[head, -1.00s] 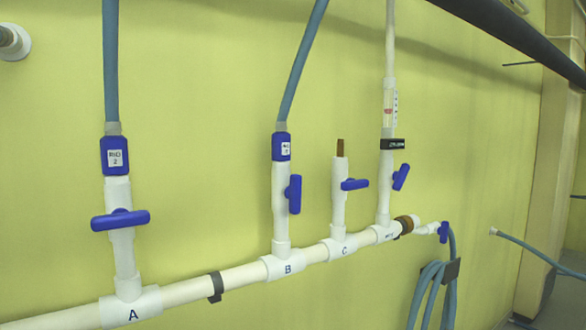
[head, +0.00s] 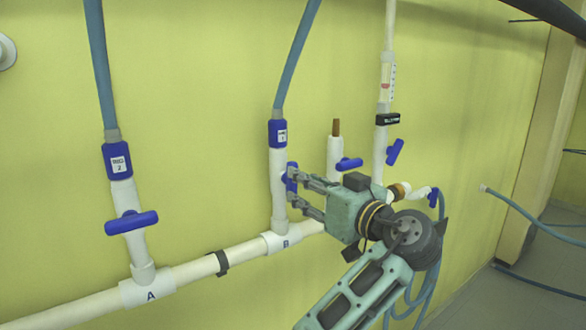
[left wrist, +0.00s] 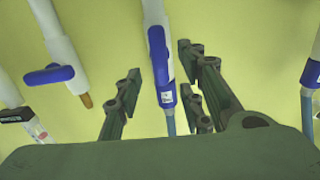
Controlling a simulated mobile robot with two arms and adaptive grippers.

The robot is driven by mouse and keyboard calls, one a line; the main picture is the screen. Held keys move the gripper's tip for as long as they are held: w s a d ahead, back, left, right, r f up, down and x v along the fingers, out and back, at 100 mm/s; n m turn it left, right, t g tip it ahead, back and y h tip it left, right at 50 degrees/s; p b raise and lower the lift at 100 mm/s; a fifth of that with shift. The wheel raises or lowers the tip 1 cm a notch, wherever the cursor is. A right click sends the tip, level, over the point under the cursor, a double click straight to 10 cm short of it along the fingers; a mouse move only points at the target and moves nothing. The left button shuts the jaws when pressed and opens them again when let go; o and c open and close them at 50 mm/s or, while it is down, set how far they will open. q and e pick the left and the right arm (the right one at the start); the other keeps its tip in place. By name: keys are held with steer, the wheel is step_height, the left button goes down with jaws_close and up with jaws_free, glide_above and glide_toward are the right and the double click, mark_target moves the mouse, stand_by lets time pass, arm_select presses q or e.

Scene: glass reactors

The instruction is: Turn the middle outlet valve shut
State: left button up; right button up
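The middle outlet valve, B, has a blue handle (head: 291,177) on its white upright pipe (head: 278,205). The handle lies along the pipe, partly covered by a finger in the head view. My left gripper (head: 300,190) reaches it from the right, one finger near the handle's upper part and one lower. In the left wrist view the blue handle (left wrist: 159,62) lies between the spread fingers of the left gripper (left wrist: 158,82). Gaps show on both sides of the handle, so the fingers look open around it. My right gripper is not in view.
Valve A's blue handle (head: 131,222), left, and valve C's blue handle (head: 349,164), right, lie across their pipes. Another blue handle (head: 395,151) is on the gauge pipe (head: 380,150). A white main pipe (head: 195,271) runs below. Blue hoses rise from A and B.

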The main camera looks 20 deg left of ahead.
arm_select(q)
steer(key=p+x, duration=0.2)
steer(key=x, duration=0.3)
steer(key=shift+s+r, duration=0.1)
steer(key=shift+r, duration=0.05)
steer(key=shift+w+a+p, duration=0.35)
steer(key=shift+a+p, duration=0.1)
steer(key=shift+w+d, duration=0.1)
steer(key=shift+c, duration=0.5)
steer(key=shift+f, duration=0.25)
jaws_close()
